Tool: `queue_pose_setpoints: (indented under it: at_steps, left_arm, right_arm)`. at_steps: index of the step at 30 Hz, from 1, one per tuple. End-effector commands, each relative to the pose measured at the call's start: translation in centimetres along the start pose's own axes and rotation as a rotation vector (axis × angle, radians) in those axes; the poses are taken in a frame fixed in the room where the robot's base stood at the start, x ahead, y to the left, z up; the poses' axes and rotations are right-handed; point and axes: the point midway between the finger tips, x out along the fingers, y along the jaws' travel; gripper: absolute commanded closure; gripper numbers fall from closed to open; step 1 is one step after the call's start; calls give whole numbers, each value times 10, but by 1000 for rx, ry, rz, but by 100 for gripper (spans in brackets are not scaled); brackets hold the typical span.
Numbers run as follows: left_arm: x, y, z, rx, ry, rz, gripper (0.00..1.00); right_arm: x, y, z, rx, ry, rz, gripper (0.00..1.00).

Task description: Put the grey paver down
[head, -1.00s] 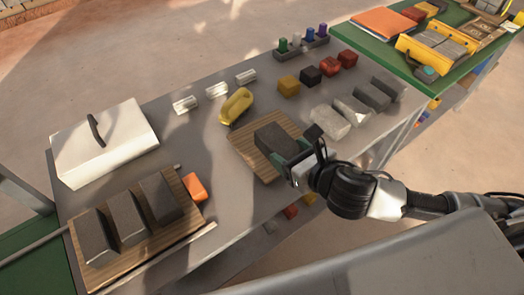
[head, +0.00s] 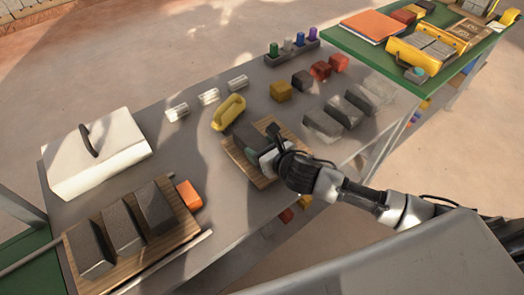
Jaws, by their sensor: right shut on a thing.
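The grey paver (head: 246,136) is a dark block in the jaws of my right gripper (head: 257,153). It is over the small wooden board (head: 237,162) in the middle of the table, towards the board's far side. Whether it touches the board cannot be told. My right gripper is shut on it and hides its near end and part of the board. My left gripper is not in view.
A yellow handled tool (head: 228,112) lies just beyond the board. A larger board (head: 118,272) with three dark blocks and an orange block (head: 188,195) are at left. A white lidded box (head: 95,155) stands behind. Several grey blocks (head: 343,111) lie at right.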

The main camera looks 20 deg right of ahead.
Motion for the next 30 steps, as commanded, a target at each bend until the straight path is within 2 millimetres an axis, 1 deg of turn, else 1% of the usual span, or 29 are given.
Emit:
queue_pose_setpoints:
  at_steps: [3, 14, 15, 17, 18, 19, 20, 28, 30]
  left_arm:
    - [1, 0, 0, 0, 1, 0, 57]
    - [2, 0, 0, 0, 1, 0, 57]
    - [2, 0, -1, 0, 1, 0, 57]
    - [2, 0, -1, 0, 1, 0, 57]
    - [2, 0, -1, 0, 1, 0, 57]
    - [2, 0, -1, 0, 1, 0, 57]
    - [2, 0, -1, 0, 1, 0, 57]
    - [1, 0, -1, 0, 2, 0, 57]
    - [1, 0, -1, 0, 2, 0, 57]
  right_arm:
    - [5, 0, -10, 0, -5, 0, 90]
    - [6, 0, -13, -2, -6, 0, 90]
    - [6, 0, -16, -1, 0, -1, 32]
    - [6, 0, -16, -1, 0, -1, 23]
    - [6, 0, -16, -1, 0, -1, 16]
    - [6, 0, -16, -1, 0, -1, 12]
    - [6, 0, -16, -1, 0, -1, 11]
    - [5, 0, -14, -1, 0, -1, 11]
    - [1, 0, -14, -2, 1, -1, 11]
